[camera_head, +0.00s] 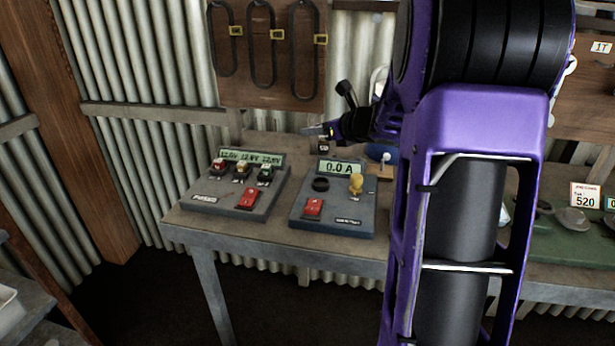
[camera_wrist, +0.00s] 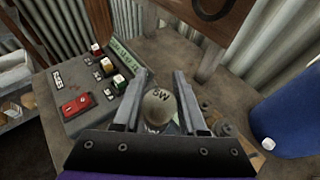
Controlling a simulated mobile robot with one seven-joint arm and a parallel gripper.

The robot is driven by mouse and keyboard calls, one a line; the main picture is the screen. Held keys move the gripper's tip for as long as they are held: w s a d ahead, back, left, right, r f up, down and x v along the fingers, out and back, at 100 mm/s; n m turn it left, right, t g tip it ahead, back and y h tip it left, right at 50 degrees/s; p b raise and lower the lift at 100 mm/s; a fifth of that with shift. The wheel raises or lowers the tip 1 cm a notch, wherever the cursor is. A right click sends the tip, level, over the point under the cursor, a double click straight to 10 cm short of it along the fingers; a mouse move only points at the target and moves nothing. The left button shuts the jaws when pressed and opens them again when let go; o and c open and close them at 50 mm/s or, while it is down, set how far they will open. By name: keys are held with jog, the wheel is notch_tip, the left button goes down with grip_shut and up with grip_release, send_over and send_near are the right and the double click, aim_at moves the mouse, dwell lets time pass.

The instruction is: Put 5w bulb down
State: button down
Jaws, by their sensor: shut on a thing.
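The 5w bulb (camera_wrist: 157,106) is a rounded, dull grey-beige thing with "5W" lettering, in the middle of the wrist view. My gripper (camera_wrist: 160,82) is shut on it, one grey finger on each side. In the head view my gripper (camera_head: 322,131) is above the back of the wooden bench (camera_head: 180,213), behind the meter box (camera_head: 297,222) reading "0.0 A". A small dark tag-like piece shows just below the gripper there. Whether the bulb touches anything below cannot be told.
A grey box (camera_head: 264,208) with three small coloured parts, a display and a red switch stands left on the bench. The meter box bears a dark ring, a yellow knob (camera_head: 356,183) and a red switch. A pegboard (camera_head: 268,55) with hanging loops rises behind.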

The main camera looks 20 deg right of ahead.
aim_at(315, 181)
jog(key=f, duration=0.3)
jog(key=f+b, duration=0.1)
jog(key=f, duration=0.2)
jog(key=f+b, duration=0.1)
jog(key=f, duration=0.3)
jog(key=shift+w+a, duration=0.1)
jog(key=shift+w, duration=0.25)
jog(key=shift+f, duration=0.1)
jog(key=shift+c, duration=2.3)
grip_release()
jog(key=shift+s+r, duration=0.25)
jog(key=shift+r, duration=0.05)
jog(key=v, duration=1.1)
jog(key=shift+s, duration=0.25)
